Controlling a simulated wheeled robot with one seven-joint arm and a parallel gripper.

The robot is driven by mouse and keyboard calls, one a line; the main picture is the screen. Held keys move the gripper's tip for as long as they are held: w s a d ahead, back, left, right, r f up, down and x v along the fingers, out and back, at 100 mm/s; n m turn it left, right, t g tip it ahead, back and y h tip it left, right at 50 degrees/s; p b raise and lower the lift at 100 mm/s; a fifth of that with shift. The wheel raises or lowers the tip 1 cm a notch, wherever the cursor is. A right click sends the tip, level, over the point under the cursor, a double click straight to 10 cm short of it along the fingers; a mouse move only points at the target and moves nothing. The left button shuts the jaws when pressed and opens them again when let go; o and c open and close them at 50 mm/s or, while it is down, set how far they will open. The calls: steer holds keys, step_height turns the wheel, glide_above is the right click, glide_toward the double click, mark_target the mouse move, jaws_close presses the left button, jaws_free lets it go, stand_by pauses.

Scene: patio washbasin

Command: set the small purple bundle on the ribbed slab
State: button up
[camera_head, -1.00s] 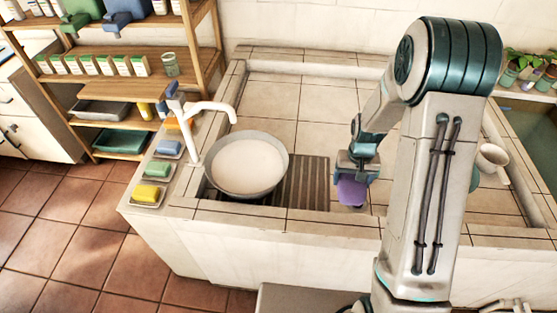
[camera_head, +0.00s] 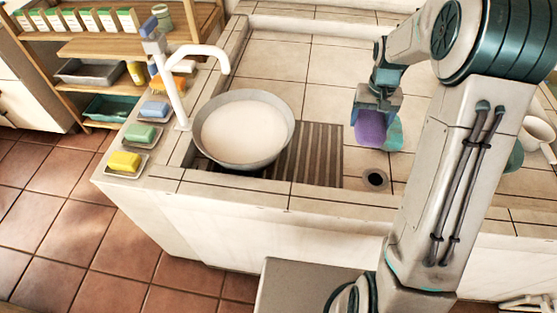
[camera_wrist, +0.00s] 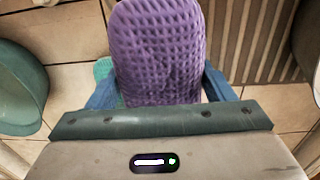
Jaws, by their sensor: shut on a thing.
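The small purple bundle (camera_head: 370,127) has a waffle-like weave and hangs in my gripper (camera_head: 376,108). In the wrist view the bundle (camera_wrist: 158,50) fills the space between the blue fingers, and my gripper (camera_wrist: 158,92) is shut on it. The ribbed slab (camera_head: 318,155) lies in the basin, to the left of the bundle in the head view. In the wrist view the ribbed slab (camera_wrist: 255,40) shows at the upper right, apart from the bundle. A white-filled round bowl (camera_head: 245,129) covers the slab's left part.
A white tap (camera_head: 205,52) rises beside the bowl. Soaps on dishes, such as a yellow one (camera_head: 124,161), line the left ledge. A drain hole (camera_head: 375,179) lies right of the slab. A teal item (camera_head: 394,134) is partly hidden behind the bundle. The slab's right part is bare.

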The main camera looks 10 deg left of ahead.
steer(key=f+b, duration=0.1)
steer(key=b, duration=0.1)
steer(key=w+f+b, duration=0.1)
steer(key=b, duration=0.2)
steer(key=shift+w+d, duration=0.1)
steer(key=shift+d, duration=0.2)
steer(key=shift+w+d+b, duration=0.1)
steer(key=shift+b, duration=1.1)
steer(key=shift+r, duration=0.15)
steer(key=shift+b, duration=0.3)
steer(key=a+f, duration=0.2)
steer(key=a, duration=0.1)
steer(key=s+a+f, duration=0.1)
steer(key=a+f, duration=0.1)
steer(key=a, duration=0.2)
steer(key=s+a+f, duration=0.1)
steer(key=a+f, duration=0.1)
steer(key=a, duration=0.2)
steer(key=shift+s+a+f+b, duration=0.1)
steer(key=shift+s+f+b, duration=0.15)
steer(key=shift+f+b, duration=0.1)
steer(key=shift+f, duration=2)
steer(key=shift+f, duration=0.1)
steer(key=o, duration=1)
steer(key=shift+c, duration=0.2)
